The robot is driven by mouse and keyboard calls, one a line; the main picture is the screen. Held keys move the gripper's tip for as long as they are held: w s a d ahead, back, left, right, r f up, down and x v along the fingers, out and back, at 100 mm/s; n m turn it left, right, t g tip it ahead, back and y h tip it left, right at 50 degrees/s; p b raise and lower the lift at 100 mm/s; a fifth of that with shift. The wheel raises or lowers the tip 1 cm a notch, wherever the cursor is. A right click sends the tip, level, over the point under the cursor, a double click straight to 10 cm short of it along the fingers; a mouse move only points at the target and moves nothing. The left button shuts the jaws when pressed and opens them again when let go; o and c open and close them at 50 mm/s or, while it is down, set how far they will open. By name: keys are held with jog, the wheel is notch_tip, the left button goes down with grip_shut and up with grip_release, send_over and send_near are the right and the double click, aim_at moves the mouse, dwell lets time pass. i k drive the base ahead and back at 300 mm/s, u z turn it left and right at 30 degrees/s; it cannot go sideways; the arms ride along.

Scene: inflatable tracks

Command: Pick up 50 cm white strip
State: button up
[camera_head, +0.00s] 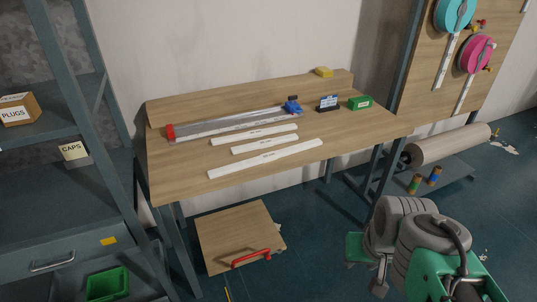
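Three white strips lie flat on the wooden workbench (180,184), apart from one another. The back strip (228,139) and the middle strip (245,148) are shorter; the front strip (236,169) is the longest. Each carries a small dark print, too small to read, so I cannot tell which is marked 50 cm. My arm shows at the lower right, in front of the bench and well away from the strips. My gripper (379,283) seems to be the grey part at its lower end; its fingers are not clear.
Behind the strips lies a long metal rail (225,124) with a red end and blue slider. A small sign (328,102), green box (360,103) and yellow block (323,72) stand farther right. A grey shelf (60,195) is left; a red-handled board (235,230) is below.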

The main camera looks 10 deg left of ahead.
aim_at(273, 156)
jog(key=u, duration=0.4)
jog(key=i, duration=0.45)
jog(key=u, duration=1.6)
jog(key=i, duration=1.15)
jog(key=u, duration=0.35)
